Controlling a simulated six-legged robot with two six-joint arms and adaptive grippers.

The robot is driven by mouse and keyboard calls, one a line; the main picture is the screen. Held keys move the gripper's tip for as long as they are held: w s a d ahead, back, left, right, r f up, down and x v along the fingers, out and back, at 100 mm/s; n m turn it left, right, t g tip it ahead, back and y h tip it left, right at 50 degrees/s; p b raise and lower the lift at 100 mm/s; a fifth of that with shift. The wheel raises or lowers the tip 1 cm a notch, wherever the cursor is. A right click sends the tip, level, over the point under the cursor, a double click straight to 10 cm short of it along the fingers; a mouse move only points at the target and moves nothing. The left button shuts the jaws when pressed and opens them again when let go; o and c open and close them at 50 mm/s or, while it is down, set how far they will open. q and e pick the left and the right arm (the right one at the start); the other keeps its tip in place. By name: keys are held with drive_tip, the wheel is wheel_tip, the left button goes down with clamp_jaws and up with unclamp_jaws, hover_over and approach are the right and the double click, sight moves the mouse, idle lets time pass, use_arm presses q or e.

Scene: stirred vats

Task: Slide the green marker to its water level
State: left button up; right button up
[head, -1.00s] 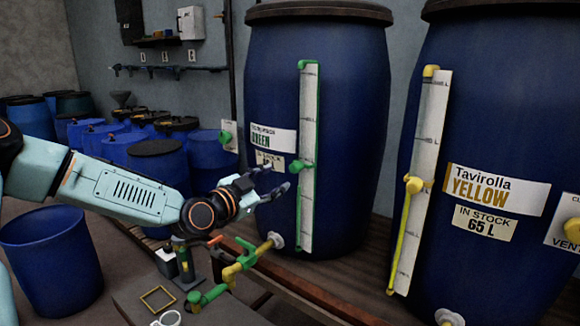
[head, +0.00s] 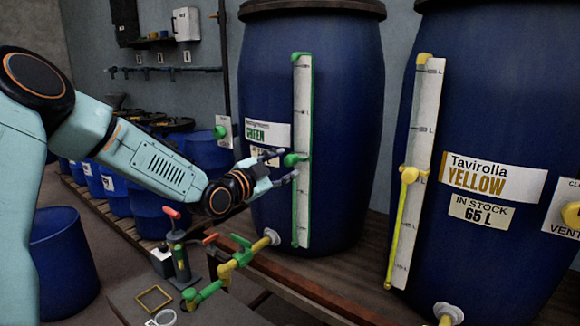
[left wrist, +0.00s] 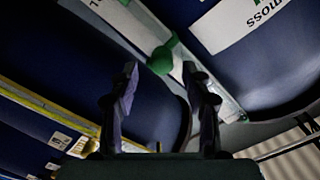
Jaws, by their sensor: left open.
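The green marker (head: 293,159) sits around the middle of the white, green-edged scale (head: 303,208) on the blue vat labelled GREEN (head: 348,130). My left gripper (head: 285,164) is open at the scale, its fingers pointing at the marker. In the left wrist view, the green marker (left wrist: 163,57) shows just beyond and between the two spread fingertips (left wrist: 160,72); whether they touch it I cannot tell. The water level cannot be made out. My right gripper is not in view.
To the right stands the Tavirolla YELLOW vat (head: 490,120) with a yellow marker (head: 409,175) on its scale. A green valve and pipe (head: 240,258) stick out below my gripper. Several blue drums stand behind my left arm.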

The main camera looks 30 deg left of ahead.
sight(287, 162)
use_arm(q)
drive_tip(key=shift+w+a+f+b, duration=0.1)
drive_tip(key=shift+w+a+b, duration=0.05)
drive_tip(key=shift+w, duration=0.45)
drive_tip(key=shift+w+a+f+b, duration=0.1)
drive_tip(key=shift+w+a+b, duration=0.05)
drive_tip(key=shift+w, duration=0.45)
drive_tip(key=shift+w+d, duration=0.2)
drive_tip(key=shift+w, duration=0.3)
drive_tip(key=shift+d+r, duration=0.1)
drive_tip(key=shift+d, duration=0.05)
drive_tip(key=shift+s+r, duration=0.1)
drive_tip(key=shift+s, duration=0.1)
drive_tip(key=shift+w+a, duration=0.1)
drive_tip(key=shift+a, duration=0.15)
drive_tip(key=shift+c, duration=1.3)
drive_tip(key=shift+d, duration=0.1)
clamp_jaws()
